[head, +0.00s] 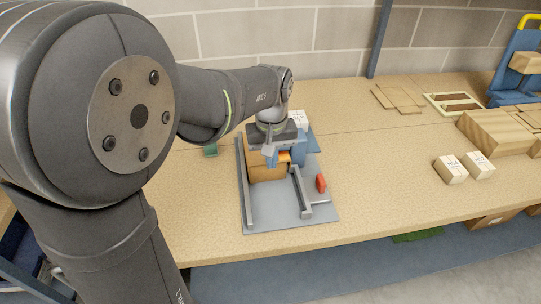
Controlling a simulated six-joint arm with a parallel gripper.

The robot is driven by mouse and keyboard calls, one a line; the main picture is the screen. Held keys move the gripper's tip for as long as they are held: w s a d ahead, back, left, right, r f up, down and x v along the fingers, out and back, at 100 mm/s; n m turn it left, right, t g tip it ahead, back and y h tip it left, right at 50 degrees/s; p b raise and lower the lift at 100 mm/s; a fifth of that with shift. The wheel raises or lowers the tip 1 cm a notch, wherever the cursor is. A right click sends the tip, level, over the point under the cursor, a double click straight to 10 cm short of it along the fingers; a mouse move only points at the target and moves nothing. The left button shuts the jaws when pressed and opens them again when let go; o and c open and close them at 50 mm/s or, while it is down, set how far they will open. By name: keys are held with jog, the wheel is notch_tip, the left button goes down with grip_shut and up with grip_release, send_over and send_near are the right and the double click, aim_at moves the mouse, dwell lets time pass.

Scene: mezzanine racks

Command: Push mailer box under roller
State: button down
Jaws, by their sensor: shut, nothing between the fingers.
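A grey fixture (275,213) with two raised rails stands on the wooden bench. A brown box (262,172), which looks like the mailer box, sits between the rails towards the back of the fixture. My gripper (271,160) points down at the box's top and back; it is shut and empty. I cannot tell whether it touches the box. A small orange part (285,156) shows beside the gripper, next to a blue upright (299,153). The roller cannot be made out clearly; my gripper and wrist hide much of that area.
A red piece (320,183) stands at the fixture's right side. A white labelled box (299,118) is behind my wrist. Two small cartons (450,169) and wooden blocks (494,131) lie to the right. The bench between them and the fixture is clear.

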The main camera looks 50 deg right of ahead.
notch_tip(320, 180, down, 8)
jog(key=shift+r, duration=0.2)
jog(key=shift+w+d+r, duration=0.2)
jog(key=shift+w+d, duration=1.2)
jog(key=shift+w, duration=0.05)
jog(key=shift+w+d, duration=1.5)
jog(key=shift+w, duration=0.1)
